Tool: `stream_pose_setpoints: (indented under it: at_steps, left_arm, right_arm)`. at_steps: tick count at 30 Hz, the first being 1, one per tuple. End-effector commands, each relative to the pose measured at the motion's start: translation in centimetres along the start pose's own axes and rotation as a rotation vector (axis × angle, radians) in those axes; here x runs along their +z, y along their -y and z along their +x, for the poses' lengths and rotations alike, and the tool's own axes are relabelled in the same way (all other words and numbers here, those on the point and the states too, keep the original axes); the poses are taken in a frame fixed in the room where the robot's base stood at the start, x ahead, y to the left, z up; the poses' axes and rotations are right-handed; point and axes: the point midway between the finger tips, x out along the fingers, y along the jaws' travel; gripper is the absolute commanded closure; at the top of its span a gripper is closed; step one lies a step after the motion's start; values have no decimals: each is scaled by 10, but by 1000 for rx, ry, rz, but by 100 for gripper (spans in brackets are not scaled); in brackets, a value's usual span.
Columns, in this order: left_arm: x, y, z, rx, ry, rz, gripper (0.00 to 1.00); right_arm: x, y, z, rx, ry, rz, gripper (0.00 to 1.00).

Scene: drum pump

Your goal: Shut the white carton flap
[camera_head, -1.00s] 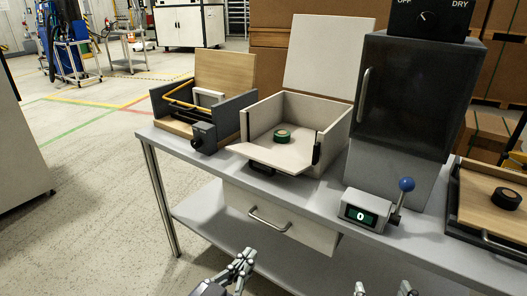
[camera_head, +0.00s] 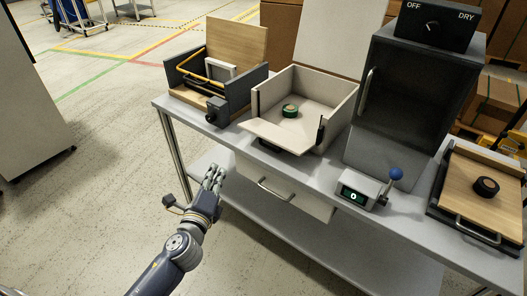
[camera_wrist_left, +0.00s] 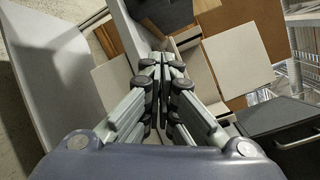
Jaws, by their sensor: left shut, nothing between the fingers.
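The white carton (camera_head: 337,112) stands open on the grey bench. Its large back flap (camera_head: 345,38) is raised upright, and its front flap (camera_head: 282,133) sticks out towards me over the bench edge. A green and black roll (camera_head: 290,111) lies inside the carton. My left gripper (camera_head: 215,174) is in front of the bench, left of and below the front flap, apart from it. Its fingers are closed and empty. In the left wrist view the shut fingertips (camera_wrist_left: 163,62) point towards the carton, with pale panels on both sides. My right gripper is out of view.
A grey box with a wooden lid (camera_head: 237,44) stands left of the carton. A dark-doored cabinet (camera_head: 412,95) and a lever box with a blue knob (camera_head: 363,190) stand to its right. A drawer (camera_head: 285,190) hangs below the bench.

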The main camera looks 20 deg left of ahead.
Motion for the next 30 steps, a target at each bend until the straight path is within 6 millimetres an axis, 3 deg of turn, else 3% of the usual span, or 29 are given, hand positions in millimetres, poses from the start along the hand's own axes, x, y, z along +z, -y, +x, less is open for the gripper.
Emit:
stream_pose_setpoints:
  at_steps: [1,6,12,20,30]
  left_arm:
    - [-3,8,9,-57,-23,123,100]
    - [-26,25,27,-241,-111,541,100]
    - [-53,23,36,-390,-203,905,100]
    - [-65,20,42,-447,-242,1042,100]
    - [-85,34,86,-446,-241,1036,100]
  right_arm:
    - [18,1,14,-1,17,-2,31]
    - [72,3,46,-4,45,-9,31]
    - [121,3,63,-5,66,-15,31]
    - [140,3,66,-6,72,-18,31]
    - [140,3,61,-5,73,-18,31]
